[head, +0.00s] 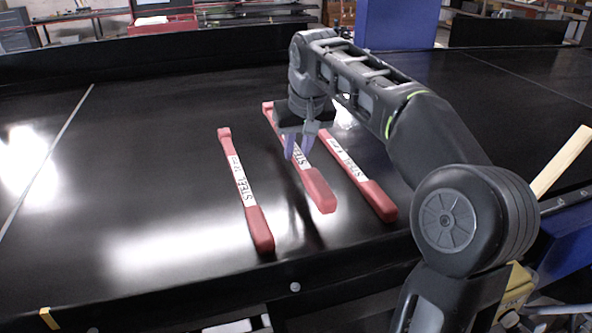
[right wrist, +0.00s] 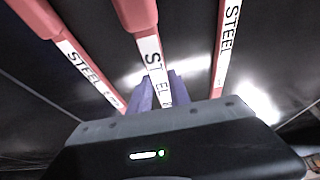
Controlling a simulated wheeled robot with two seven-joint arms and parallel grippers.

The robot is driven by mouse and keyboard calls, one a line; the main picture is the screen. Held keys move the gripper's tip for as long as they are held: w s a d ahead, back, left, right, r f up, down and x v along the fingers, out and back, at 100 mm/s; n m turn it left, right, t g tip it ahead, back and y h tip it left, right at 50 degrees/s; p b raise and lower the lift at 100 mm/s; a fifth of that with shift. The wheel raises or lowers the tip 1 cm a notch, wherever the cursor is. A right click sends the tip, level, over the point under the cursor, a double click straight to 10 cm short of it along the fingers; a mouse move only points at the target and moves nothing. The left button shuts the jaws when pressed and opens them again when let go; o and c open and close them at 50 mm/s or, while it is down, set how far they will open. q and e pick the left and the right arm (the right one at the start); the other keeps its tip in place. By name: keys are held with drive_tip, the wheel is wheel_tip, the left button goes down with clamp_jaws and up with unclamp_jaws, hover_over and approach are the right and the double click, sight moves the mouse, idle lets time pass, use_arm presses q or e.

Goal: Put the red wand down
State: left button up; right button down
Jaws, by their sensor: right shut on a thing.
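Three red wands with white STEEL labels show in the head view. My right gripper (head: 299,147) is shut on the middle wand (head: 319,190), with its purple fingers around the labelled part. This wand seems to be held a little above the black belt, with a dark reflection below its thick end. Another wand (head: 260,230) lies to its left, and a third wand (head: 376,200) lies close to its right. In the right wrist view the held wand (right wrist: 137,14) runs between the fingers. My arm hides part of the wands' far ends. My left gripper is not in view.
The black conveyor belt (head: 130,180) is wide and shiny, with clear room left of the wands. A raised dark rail (head: 200,305) runs along its near edge. A blue post (head: 398,25) stands at the back. A pale wooden bar (head: 562,160) sticks up at the right.

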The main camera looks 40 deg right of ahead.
sight(297, 182)
drive_tip(key=shift+f, duration=0.65)
wheel_tip(297, 182, down, 4)
drive_tip(key=shift+p, duration=0.35)
drive_tip(key=shift+f, duration=0.1)
drive_tip(key=shift+f, duration=0.25)
drive_tip(key=c, duration=1.2)
unclamp_jaws()
drive_tip(key=shift+r, duration=0.1)
drive_tip(key=shift+r, duration=0.1)
